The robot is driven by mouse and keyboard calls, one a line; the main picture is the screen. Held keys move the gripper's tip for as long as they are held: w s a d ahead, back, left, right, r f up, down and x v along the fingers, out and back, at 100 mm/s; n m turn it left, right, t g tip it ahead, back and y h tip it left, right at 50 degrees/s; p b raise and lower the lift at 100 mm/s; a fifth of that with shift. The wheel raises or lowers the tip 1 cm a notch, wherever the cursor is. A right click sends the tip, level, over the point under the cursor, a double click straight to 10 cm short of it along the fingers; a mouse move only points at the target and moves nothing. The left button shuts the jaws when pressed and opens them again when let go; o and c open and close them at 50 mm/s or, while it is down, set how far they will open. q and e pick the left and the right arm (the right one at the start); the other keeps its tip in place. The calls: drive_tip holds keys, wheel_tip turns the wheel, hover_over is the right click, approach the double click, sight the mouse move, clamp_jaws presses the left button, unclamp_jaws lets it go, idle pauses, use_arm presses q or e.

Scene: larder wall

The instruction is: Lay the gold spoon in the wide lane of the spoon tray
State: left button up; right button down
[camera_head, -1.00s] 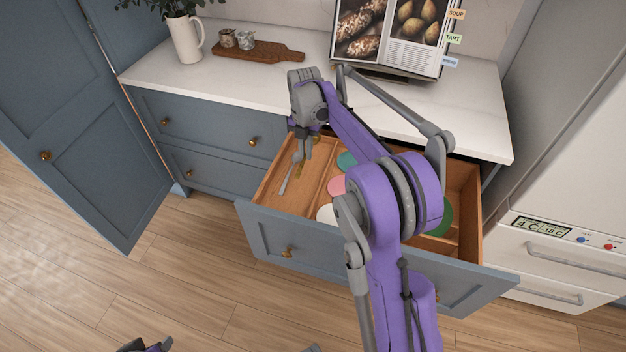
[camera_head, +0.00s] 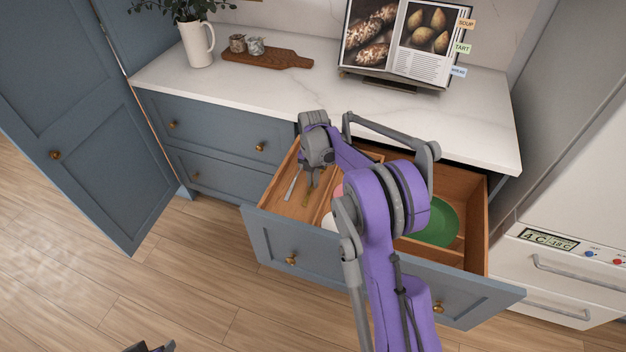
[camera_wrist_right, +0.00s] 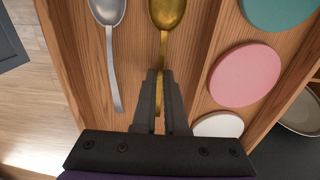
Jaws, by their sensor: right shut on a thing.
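The gold spoon (camera_wrist_right: 168,12) lies along the wooden floor of the open drawer's left compartment (camera_wrist_right: 140,45), its bowl pointing away from my right gripper. My right gripper (camera_wrist_right: 161,78) is shut on the spoon's handle. In the head view, my right gripper (camera_head: 311,181) reaches down into this compartment, and part of the gold spoon (camera_head: 305,197) shows below it. A silver spoon (camera_wrist_right: 111,55) lies to the left of the gold one, apart from it. My left gripper (camera_head: 148,347) shows only as a dark piece at the bottom edge. I cannot make out a separate spoon tray.
Right of a wooden divider lie teal (camera_wrist_right: 278,8), pink (camera_wrist_right: 245,74) and white (camera_wrist_right: 219,125) discs. A green plate (camera_head: 436,222) is in the drawer's right part. The counter (camera_head: 240,88) above holds a cookbook (camera_head: 400,45), a board (camera_head: 268,59) and a pitcher (camera_head: 197,44).

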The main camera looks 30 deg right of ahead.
drive_tip(key=shift+f, duration=0.15)
drive_tip(key=c, duration=1)
unclamp_jaws()
drive_tip(key=shift+o, duration=0.2)
